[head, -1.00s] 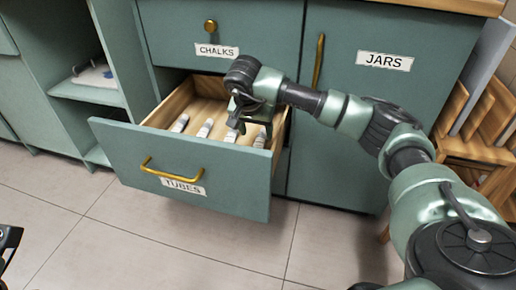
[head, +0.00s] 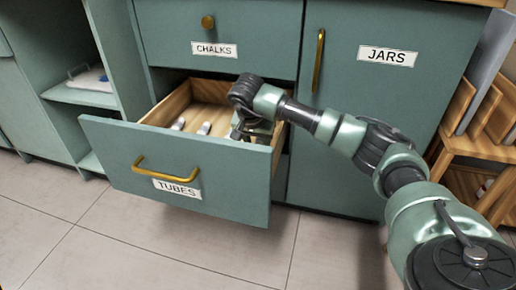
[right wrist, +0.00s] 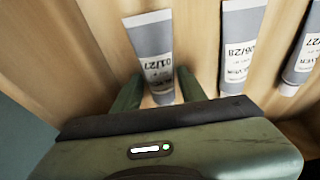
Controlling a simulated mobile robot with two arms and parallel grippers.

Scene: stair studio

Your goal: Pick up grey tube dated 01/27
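The grey tube dated 01/27 (right wrist: 154,48) lies in the open drawer, its white label facing up, in the right wrist view. My right gripper (right wrist: 160,80) is open, with one finger on each side of this tube's lower part. The gripper (head: 248,132) also shows in the head view, reaching down into the right part of the drawer and hiding what lies beneath it. A grey tube dated 06/28 (right wrist: 239,45) lies to the right. Another tube ending in /27 (right wrist: 305,48) is cut off at the right edge. My left gripper is out of view.
The drawer labelled TUBES (head: 185,170) is pulled out, and its wooden sides and front panel surround my right gripper. Two tubes (head: 178,124) (head: 205,129) show at its left. The closed CHALKS drawer (head: 265,35) is above, and the JARS door (head: 350,110) is to the right.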

